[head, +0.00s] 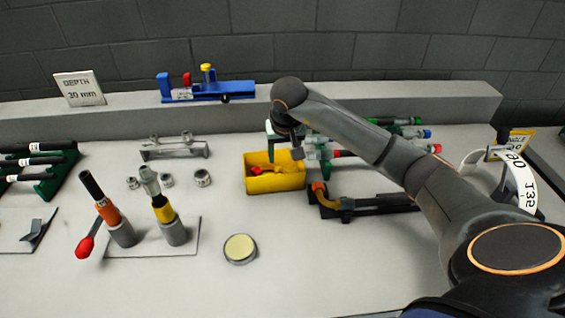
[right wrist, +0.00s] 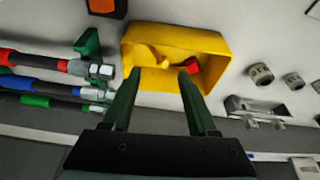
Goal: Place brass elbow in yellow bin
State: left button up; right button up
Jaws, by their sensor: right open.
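The yellow bin (head: 276,186) stands on the bench near the middle, and it also shows in the right wrist view (right wrist: 221,45). A yellow-brass curved piece (right wrist: 155,54), which looks like the brass elbow, lies inside the bin at its left side in that view, with a red piece (right wrist: 193,65) to its right. My right gripper (right wrist: 160,73) is open, its fingers over the near side of the bin with a gap between them and nothing held. In the head view the right gripper (head: 297,152) is partly hidden at the bin's back right. My left gripper is not in view.
A dark fixture (head: 375,204) with a curved orange-yellow pipe lies right of the bin. Hoses with metal fittings (right wrist: 98,71) lie close beside the bin. Metal collars (head: 202,178) and two upright tools stand left. The front bench is mostly clear around a round pad (head: 240,248).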

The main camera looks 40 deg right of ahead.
jog(key=shift+v, duration=2.8)
